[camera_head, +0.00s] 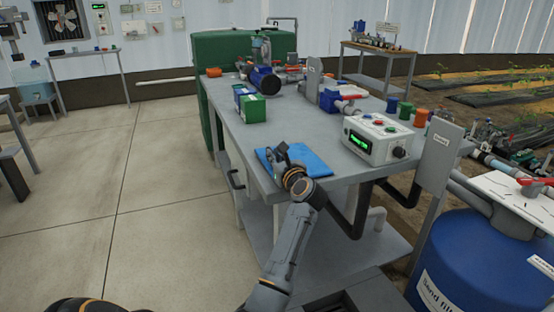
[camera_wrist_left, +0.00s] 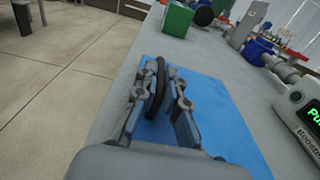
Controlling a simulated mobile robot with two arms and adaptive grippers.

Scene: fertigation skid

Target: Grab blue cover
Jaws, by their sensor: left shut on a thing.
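My left gripper (camera_head: 283,158) is over the near edge of the table. In the left wrist view its fingers (camera_wrist_left: 157,92) are shut on a thin black ring-like thing (camera_wrist_left: 156,80), seen nearly edge-on and standing upright. A flat blue sheet (camera_head: 313,161) lies on the table under the gripper; it also shows in the left wrist view (camera_wrist_left: 221,112). Which blue thing is the cover is not clear. My right gripper is not in view.
A blue drum (camera_head: 470,262) stands at lower right. Open floor lies left.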

